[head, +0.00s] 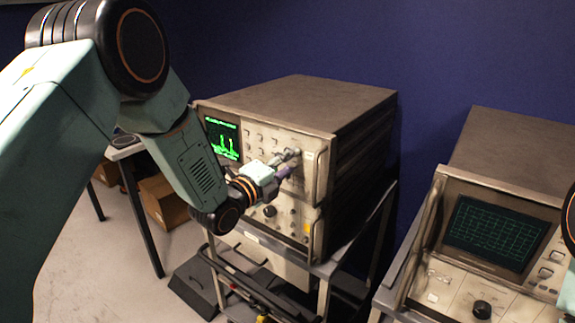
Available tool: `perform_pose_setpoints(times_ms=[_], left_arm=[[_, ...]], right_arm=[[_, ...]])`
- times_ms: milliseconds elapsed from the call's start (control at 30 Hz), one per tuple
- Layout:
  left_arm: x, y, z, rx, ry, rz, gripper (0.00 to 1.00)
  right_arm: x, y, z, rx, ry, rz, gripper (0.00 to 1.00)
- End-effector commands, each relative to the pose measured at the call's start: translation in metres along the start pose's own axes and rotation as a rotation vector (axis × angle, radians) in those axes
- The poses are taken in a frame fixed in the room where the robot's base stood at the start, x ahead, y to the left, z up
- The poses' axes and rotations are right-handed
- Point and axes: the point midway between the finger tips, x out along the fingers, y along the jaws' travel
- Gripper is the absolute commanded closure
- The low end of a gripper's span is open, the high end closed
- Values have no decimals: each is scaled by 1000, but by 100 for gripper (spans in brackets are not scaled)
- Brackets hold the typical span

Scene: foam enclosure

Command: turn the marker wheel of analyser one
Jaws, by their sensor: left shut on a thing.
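Analyser one appears to be the beige boxed instrument (335,97) on a cart in the middle of the head view, with a lit green trace on its screen (222,138). My left gripper (288,163) is at the right part of its front panel, shut on what looks like the marker wheel. The wheel itself is mostly hidden by the fingers. A dark lower knob (269,211) shows below the gripper. Of my right arm only a sliver shows at the right edge; its gripper is out of view.
A second instrument with a dim grid screen (493,234) and a black knob (482,309) stands at the right. The cart (345,262) has rails below analyser one. A table (122,152) and cardboard boxes (163,203) are at the left. A dark blue wall (450,50) is behind.

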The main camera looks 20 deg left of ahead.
Motion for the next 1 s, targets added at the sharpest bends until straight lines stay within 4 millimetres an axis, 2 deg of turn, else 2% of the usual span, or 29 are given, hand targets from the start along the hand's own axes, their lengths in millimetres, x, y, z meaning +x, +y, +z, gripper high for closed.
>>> perform_pose_setpoints(times_ms=[333, 367, 600, 1000], left_arm=[[-1, 2, -2, 1, 5, 5, 95], [-1, 2, -2, 1, 5, 5, 62], [0, 1, -1, 1, 3, 4, 41], [-6, 1, 0, -1, 1, 3, 40]], right_arm=[[0, 0, 0, 0, 0, 0, 60], [0, 0, 0, 0, 0, 0, 60], [0, 0, 0, 0, 0, 0, 60], [0, 0, 0, 0, 0, 0, 60]])
